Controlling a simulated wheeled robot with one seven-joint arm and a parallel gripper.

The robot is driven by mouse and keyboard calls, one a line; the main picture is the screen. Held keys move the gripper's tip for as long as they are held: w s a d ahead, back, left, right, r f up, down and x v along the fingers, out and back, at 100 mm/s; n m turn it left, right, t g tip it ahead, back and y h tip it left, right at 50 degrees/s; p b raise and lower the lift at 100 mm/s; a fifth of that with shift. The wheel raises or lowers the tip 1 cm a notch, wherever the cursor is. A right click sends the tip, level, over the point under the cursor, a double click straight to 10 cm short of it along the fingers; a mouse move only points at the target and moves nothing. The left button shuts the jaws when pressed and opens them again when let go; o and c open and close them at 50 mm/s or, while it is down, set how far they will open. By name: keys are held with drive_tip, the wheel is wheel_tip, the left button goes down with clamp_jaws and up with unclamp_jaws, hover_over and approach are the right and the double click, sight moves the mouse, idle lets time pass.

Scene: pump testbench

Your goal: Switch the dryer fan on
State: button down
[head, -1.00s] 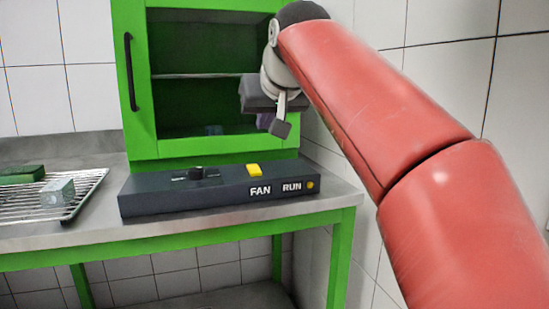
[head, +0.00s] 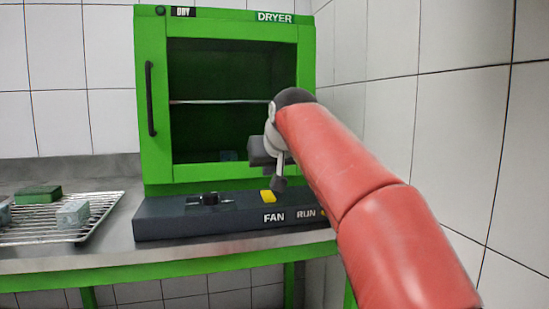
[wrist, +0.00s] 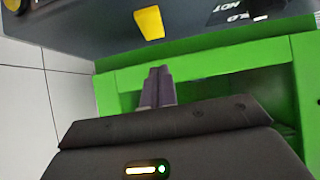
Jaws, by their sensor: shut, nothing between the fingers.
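The green dryer (head: 152,165) stands on the bench with a dark control box (head: 165,228) in front of it. A yellow rocker switch (head: 268,196) sits on top of the box above the FAN label (head: 273,218). It also shows in the wrist view (wrist: 149,22), beyond my fingertips. My gripper (head: 278,184) is shut and empty, just above and beside the switch in the head view. In the wrist view its closed fingers (wrist: 159,72) point towards the switch, with a gap in the picture. I cannot tell whether they touch it. The RUN lamp (head: 323,213) is partly hidden by my arm.
A black knob (head: 210,199) sits on the box left of the switch. A wire rack (head: 100,205) with a green block (head: 38,194) and grey blocks (head: 73,213) lies at left. The tiled wall (head: 390,130) is close on the right.

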sight(267, 192)
wheel_tip(267, 192, down, 3)
drive_tip(key=shift+r+b, duration=0.1)
drive_tip(key=shift+b, duration=0.3)
drive_tip(key=shift+w+f, duration=0.15)
drive_tip(key=shift+f, duration=0.3)
drive_tip(key=shift+w+a+f, duration=0.1)
drive_tip(key=shift+w+f, duration=0.05)
drive_tip(key=shift+f, duration=0.15)
drive_tip(key=shift+w, duration=0.1)
drive_tip(key=shift+w+a+r+p, duration=0.15)
drive_tip(key=shift+w+r+p, duration=0.15)
drive_tip(key=shift+w+p, duration=0.4)
drive_tip(key=shift+f, duration=0.1)
